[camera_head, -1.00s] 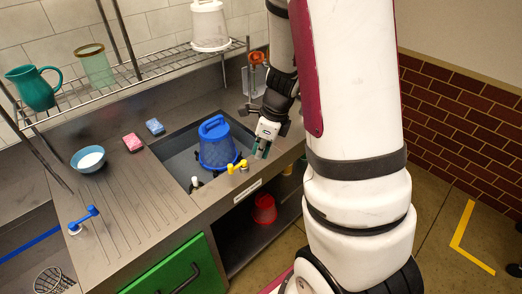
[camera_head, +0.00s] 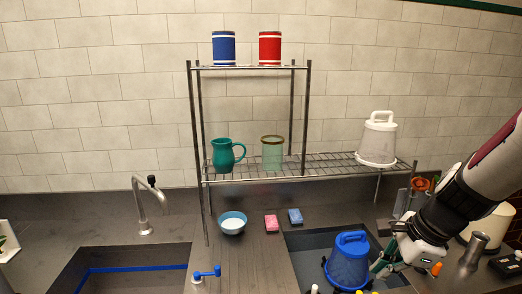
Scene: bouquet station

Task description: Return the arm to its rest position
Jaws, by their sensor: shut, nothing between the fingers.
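My arm (camera_head: 455,205) reaches in from the right edge of the head view. My gripper (camera_head: 380,268) is at its lower end, beside the right side of a blue lidded bucket (camera_head: 348,262) in the right sink. The fingers are shut with nothing held. I cannot tell whether the fingertips touch the bucket.
A wire shelf (camera_head: 310,172) holds a teal pitcher (camera_head: 224,156), a green glass (camera_head: 272,153) and a white bucket (camera_head: 378,140). A bowl (camera_head: 232,223) and two sponges are on the counter. A metal cup (camera_head: 474,247) stands right of my gripper. The left counter is mostly clear.

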